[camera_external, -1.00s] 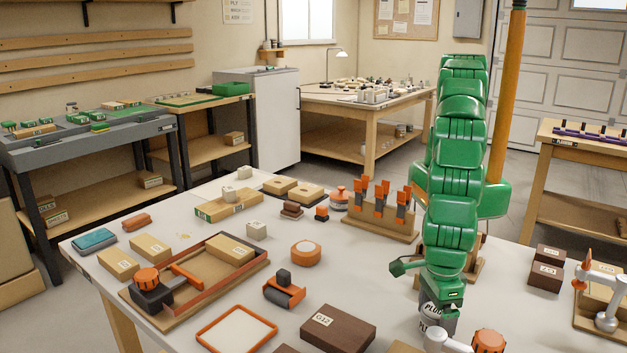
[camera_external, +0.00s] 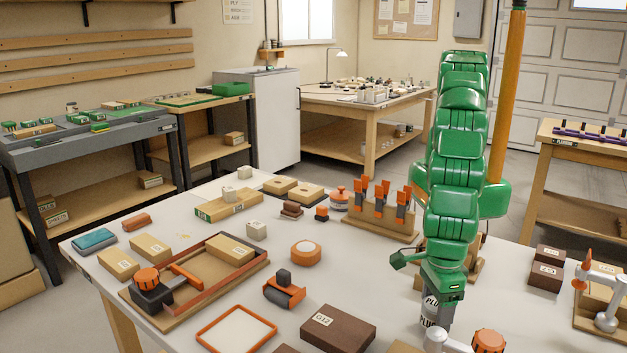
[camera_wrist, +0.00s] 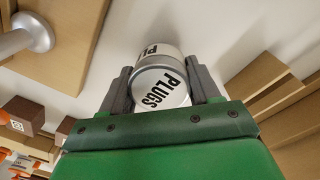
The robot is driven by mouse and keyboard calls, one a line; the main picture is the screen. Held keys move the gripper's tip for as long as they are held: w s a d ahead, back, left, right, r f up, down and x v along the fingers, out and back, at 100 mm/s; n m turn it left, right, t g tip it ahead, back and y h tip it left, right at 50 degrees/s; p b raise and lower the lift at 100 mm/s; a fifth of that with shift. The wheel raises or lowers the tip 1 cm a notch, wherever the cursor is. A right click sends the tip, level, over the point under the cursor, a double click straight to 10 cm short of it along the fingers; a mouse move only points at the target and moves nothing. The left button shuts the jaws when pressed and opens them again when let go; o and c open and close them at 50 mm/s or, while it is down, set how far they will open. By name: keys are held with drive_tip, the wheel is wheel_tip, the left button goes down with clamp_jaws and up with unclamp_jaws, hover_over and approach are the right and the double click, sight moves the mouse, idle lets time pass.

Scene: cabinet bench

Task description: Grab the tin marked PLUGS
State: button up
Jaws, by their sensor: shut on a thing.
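The tin marked PLUGS (camera_wrist: 160,90) is a light grey and white can with black lettering. It sits between the two grey fingers of my gripper (camera_wrist: 162,80) in the wrist view, with one finger on each side. The word PLUGS shows twice on it there. In the external view, the tin (camera_external: 432,308) is under my green gripper (camera_external: 441,290) near the table's front right, its lower end partly hidden by a light grey fitting. My gripper is shut on the tin. I cannot tell whether its base is clear of the table.
An orange-topped item (camera_external: 489,342) and a light grey fitting (camera_external: 438,338) stand close to the tin. A dark block marked G12 (camera_external: 338,329) lies to the left. Dark boxes (camera_external: 546,267) and a rack of orange-handled tools (camera_external: 380,218) stand farther back.

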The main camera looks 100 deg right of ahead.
drive_tip(key=s+d+r, duration=0.7)
drive_tip(key=d+r, duration=0.4)
drive_tip(key=d, duration=0.1)
drive_tip(key=shift+s+r, duration=0.15)
drive_tip(key=shift+r, duration=0.05)
idle(0.3)
